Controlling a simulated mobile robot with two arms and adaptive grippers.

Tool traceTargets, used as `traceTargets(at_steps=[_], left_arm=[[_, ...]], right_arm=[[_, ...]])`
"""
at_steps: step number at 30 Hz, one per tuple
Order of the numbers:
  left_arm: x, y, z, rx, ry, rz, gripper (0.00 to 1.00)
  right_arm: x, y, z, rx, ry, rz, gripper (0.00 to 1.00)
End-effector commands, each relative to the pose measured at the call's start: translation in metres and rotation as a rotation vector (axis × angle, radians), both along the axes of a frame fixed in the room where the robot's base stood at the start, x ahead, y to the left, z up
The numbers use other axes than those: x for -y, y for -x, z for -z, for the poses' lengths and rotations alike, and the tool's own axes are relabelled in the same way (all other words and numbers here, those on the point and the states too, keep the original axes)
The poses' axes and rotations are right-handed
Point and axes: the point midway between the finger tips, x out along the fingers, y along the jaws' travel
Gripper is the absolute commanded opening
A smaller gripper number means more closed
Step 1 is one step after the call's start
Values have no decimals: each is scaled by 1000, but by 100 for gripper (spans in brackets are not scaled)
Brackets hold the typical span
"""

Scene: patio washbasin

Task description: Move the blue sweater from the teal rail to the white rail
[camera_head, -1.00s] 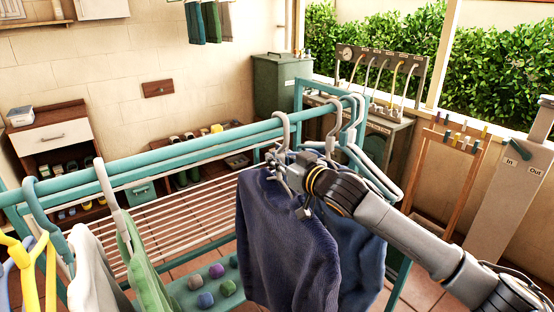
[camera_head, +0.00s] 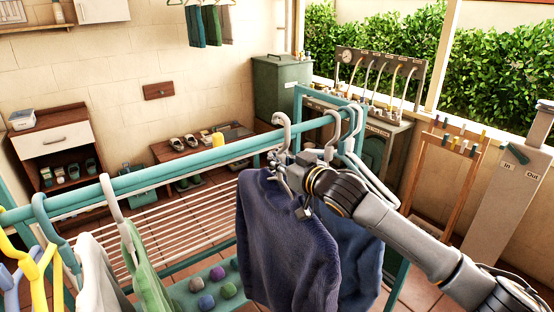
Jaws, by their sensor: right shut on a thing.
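My right gripper (camera_head: 284,172) is shut on the hanger neck of a dark navy-blue sweater (camera_head: 285,235), at its collar. The sweater hangs upright, and its hanger hook (camera_head: 282,128) stands at the teal rail (camera_head: 200,156). A bluer garment (camera_head: 357,255) hangs just behind and right, partly hidden by the sweater and my arm. My left gripper is not in view. I cannot make out a separate white rail with certainty.
Grey hangers (camera_head: 352,140) crowd the rail's right end beside my gripper. A green garment (camera_head: 147,260), a white garment (camera_head: 98,275) and a yellow hanger (camera_head: 45,270) hang at left. The rail's middle is clear. White slats (camera_head: 185,222) lie behind and below it.

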Motion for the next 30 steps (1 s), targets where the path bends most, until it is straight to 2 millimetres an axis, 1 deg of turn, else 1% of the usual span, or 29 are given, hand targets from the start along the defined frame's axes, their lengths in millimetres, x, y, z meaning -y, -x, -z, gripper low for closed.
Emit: traceTargets(at_steps=[5, 21, 25, 30], left_arm=[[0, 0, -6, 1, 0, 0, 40], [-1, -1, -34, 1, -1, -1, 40], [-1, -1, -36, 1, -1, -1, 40], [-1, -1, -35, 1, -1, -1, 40]], right_arm=[[7, 9, -4, 2, -3, -1, 0], [53, 72, -13, 3, -2, -1, 0], [58, 80, -13, 4, -2, -1, 0], [59, 81, -12, 5, -1, -1, 0]])
